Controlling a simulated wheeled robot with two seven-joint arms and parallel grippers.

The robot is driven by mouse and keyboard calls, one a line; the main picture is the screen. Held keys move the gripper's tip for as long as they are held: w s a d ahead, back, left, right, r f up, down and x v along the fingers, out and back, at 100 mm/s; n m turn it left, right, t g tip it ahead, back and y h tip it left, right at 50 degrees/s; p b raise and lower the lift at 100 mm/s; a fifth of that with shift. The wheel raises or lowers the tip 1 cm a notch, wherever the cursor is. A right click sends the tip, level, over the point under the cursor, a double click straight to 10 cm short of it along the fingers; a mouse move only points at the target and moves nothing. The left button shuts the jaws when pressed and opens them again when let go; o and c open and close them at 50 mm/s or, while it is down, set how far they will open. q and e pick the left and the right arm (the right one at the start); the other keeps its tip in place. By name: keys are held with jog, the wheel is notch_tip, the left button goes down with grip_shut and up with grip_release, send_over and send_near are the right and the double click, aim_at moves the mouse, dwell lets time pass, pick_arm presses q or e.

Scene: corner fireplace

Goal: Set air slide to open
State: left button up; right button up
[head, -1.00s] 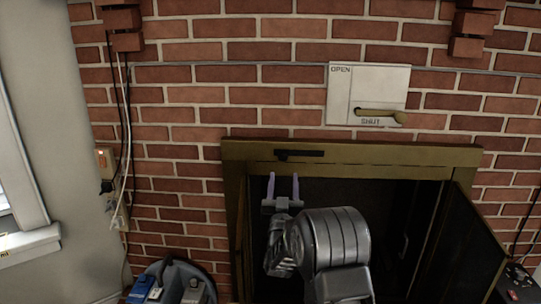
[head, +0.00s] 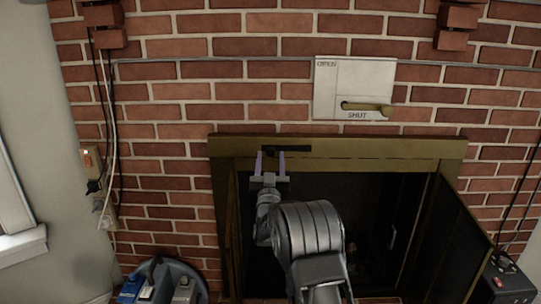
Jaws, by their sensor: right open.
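A dark slide (head: 297,148), which looks like the air slide, is set in the brass top bar of the fireplace frame. A small dark knob (head: 269,151) shows at its left end. My right gripper (head: 270,155) is open, with its two pale fingers pointing up. In the picture the fingertips lie to either side of the knob; I cannot tell whether they touch it. My left gripper is not in view.
A pale wall plate (head: 335,84) marked OPEN and SHUT has a brass lever (head: 368,107) along its SHUT slot. The fireplace door (head: 453,245) stands open at the right. A tub with bottles (head: 160,283) is at lower left.

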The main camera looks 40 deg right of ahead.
jog(key=shift+x, duration=0.85)
jog(key=shift+c, duration=0.5)
grip_shut()
dwell(0.3)
